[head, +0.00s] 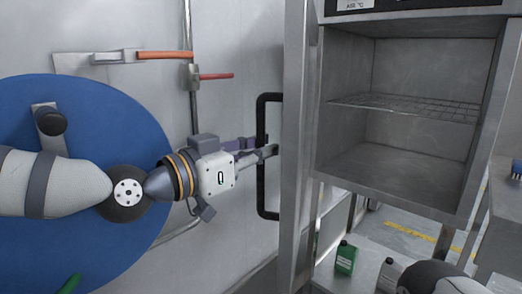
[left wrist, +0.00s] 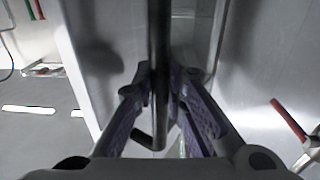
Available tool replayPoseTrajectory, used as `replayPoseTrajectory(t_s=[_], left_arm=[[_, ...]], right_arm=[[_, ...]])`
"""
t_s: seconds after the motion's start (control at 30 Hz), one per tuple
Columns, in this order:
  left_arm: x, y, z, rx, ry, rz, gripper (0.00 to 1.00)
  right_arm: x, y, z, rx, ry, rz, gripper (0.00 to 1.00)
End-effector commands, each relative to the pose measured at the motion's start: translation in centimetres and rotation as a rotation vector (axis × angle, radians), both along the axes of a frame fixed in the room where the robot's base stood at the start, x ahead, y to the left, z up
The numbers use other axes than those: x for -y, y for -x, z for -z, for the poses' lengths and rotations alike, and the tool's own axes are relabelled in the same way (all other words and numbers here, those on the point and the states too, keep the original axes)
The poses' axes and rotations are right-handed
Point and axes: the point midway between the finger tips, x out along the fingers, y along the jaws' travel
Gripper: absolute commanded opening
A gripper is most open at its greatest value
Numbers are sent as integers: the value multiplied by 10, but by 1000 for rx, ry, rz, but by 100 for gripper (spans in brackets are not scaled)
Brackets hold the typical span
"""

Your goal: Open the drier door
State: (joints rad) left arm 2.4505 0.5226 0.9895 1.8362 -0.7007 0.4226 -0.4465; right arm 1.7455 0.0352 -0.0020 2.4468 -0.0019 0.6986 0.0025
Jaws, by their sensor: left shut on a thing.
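The drier (head: 405,120) is a grey metal cabinet at the right of the head view. Its inside and a wire shelf show. The drier door (head: 299,130) stands open, seen nearly edge-on at the cabinet's left side. Its black bar handle (head: 261,199) is on the door's left face. My left gripper (head: 268,151) reaches in from the left and is shut on the handle. In the left wrist view the handle (left wrist: 160,60) runs between the two purple-padded fingers. My right gripper does not show; part of my right arm is at the bottom right of the head view.
A big blue disc (head: 90,100) lies behind my left arm. Red-orange valve levers (head: 165,55) and pipes are on the wall above the arm. A green bottle (head: 346,258) stands on a surface below the drier. A table edge is at the far right.

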Motion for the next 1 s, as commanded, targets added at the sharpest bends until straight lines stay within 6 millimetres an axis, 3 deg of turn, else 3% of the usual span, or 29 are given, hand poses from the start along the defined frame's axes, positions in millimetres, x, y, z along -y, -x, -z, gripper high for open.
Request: replayPoseTrajectory(t_s=[0.07,0.1,0.17,0.53,0.8,1.0], left_arm=[[0,0,1,-2,-1,0,0],[0,0,1,-2,-1,0,19],[0,0,1,-1,0,0,32],[-7,4,-1,1,1,-2,32],[-63,47,-2,1,3,-4,32],[-90,69,-1,1,1,-2,32]], right_arm=[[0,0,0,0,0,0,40],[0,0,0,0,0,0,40],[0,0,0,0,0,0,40],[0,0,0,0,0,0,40],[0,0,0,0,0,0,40],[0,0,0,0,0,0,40]])
